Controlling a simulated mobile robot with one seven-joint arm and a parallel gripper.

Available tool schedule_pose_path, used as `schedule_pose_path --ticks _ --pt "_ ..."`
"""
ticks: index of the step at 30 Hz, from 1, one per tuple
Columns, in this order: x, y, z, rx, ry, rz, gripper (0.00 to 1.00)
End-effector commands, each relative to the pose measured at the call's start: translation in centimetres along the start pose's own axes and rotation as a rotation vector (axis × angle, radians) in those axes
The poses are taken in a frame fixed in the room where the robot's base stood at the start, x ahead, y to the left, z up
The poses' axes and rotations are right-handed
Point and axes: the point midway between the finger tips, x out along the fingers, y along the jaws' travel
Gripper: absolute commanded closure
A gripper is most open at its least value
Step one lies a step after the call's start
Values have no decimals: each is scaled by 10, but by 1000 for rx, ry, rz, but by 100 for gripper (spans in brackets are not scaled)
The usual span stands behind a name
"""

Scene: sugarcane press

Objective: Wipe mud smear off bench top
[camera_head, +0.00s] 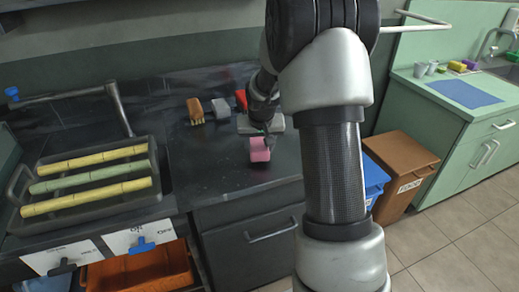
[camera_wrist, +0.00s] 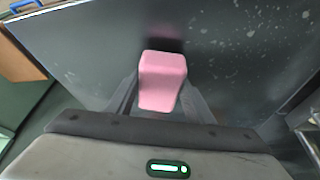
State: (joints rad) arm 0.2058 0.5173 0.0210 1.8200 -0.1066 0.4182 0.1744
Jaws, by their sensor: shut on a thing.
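My gripper (camera_wrist: 160,100) is shut on a pink sponge-like block (camera_wrist: 162,80), which sits between its fingers. In the head view the pink block (camera_head: 259,149) is at the dark bench top (camera_head: 215,173), right of the tray. I cannot tell whether it touches the surface. The bench top (camera_wrist: 95,50) fills most of the wrist view, with pale specks and blotches (camera_wrist: 250,33) on the right side. A dark reddish patch lies just beyond the block; it may be shadow or reflection. I cannot make out a clear mud smear. My arm hides part of the bench.
A tray (camera_head: 75,208) of yellow and green canes stands left. A brown brush (camera_head: 195,110), a grey block (camera_head: 221,109) and a red item (camera_head: 241,99) lie behind the block. Blue (camera_head: 374,182) and brown bins (camera_head: 402,165) stand right of the bench. A green sink counter (camera_head: 440,95) is farther right.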

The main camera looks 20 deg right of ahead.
Motion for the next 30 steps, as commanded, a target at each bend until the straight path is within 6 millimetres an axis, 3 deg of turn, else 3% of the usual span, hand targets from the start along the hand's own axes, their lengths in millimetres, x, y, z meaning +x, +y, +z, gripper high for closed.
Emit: schedule_pose_path --ticks 18,30 --pt "-54 -3 -26 -1 4 -1 73" --pt "-57 -4 -28 -2 3 -1 73"
